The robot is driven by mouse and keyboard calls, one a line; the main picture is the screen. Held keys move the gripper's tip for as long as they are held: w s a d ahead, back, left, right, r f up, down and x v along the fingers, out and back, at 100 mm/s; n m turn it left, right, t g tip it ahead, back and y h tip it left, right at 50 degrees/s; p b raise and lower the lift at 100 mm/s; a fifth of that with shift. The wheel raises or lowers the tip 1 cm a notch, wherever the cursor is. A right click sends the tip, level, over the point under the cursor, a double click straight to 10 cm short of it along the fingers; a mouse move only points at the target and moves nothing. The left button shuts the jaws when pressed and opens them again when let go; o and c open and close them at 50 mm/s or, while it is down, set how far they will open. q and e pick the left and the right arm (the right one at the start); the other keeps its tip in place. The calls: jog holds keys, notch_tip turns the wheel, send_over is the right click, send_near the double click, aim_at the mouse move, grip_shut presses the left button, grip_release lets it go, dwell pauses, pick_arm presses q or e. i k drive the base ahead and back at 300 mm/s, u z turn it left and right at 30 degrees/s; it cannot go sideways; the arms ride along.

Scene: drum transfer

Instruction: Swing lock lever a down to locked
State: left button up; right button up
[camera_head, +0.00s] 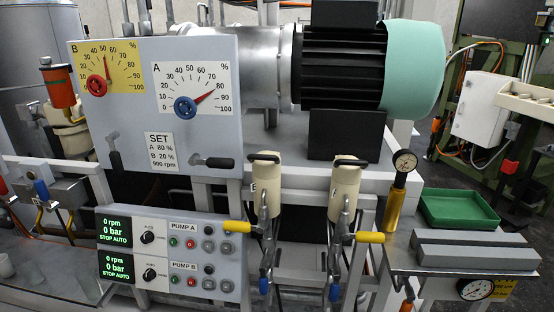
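A grey panel (225,135) carries two dials. Under dial A (196,88) a lever with a black handle (213,162) lies about horizontal, its handle end to the right; I take it for lock lever a, though I see no label on it. Under dial B (106,66) a similar lever (115,158) hangs with its black handle pointing down. The dial A pointer is near 80, and the dial B pointer is near 50. Neither of my grippers is in view.
A SET card (173,152) sits between the levers. Below is a pump control box (168,258). Two beige cylinders (266,172) (344,177) with yellow handles stand right of the panel. A green tray (458,208) and grey blocks are at the right. The space before the panel looks clear.

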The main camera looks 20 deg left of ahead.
aim_at(212, 162)
jog(key=z, duration=0.05)
jog(key=i, duration=0.15)
jog(key=z, duration=1.85)
jog(key=i, duration=0.7)
jog(key=u, duration=3.55)
